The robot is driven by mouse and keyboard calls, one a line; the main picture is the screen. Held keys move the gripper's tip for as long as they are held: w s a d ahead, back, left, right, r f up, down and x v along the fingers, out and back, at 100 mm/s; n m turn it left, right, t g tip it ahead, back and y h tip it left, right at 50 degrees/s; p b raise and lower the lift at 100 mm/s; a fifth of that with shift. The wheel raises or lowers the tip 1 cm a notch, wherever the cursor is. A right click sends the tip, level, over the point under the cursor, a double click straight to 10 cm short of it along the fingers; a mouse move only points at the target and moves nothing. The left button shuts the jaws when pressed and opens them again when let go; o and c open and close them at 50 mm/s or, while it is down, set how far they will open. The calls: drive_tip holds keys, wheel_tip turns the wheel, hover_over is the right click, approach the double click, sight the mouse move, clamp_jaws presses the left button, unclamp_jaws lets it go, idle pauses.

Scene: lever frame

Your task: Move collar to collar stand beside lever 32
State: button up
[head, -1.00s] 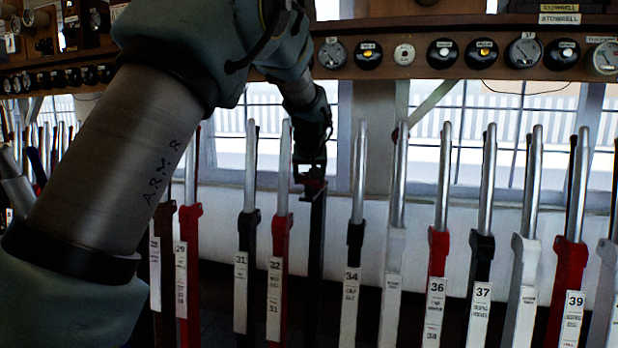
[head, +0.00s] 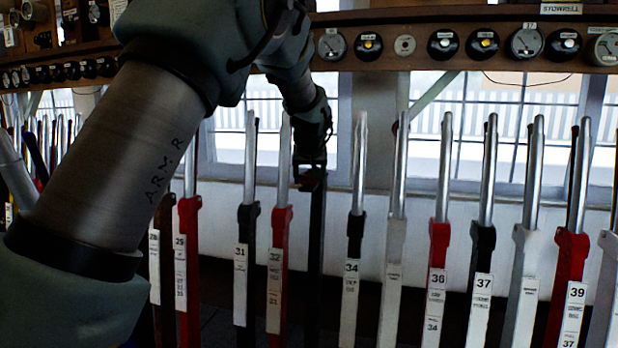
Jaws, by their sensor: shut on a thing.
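My gripper (head: 309,177) hangs at the end of my arm, just right of the upper part of lever 32 (head: 276,250), which is red with a silver handle. A plain dark upright post (head: 315,245) stands right of lever 32, directly under the gripper, and looks like the collar stand. The collar overlaps the post's top in the picture; I cannot tell whether they touch.
Black lever 31 (head: 241,265) stands left of lever 32, and lever 34 (head: 350,275) stands right of the post. More levers line both sides closely. A wooden instrument shelf (head: 440,45) runs above, with windows behind.

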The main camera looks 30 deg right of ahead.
drive_tip(key=o, duration=1.3)
drive_tip(key=shift+c, duration=0.2)
drive_tip(key=v, duration=0.9)
drive_tip(key=shift+r, duration=0.15)
idle(0.4)
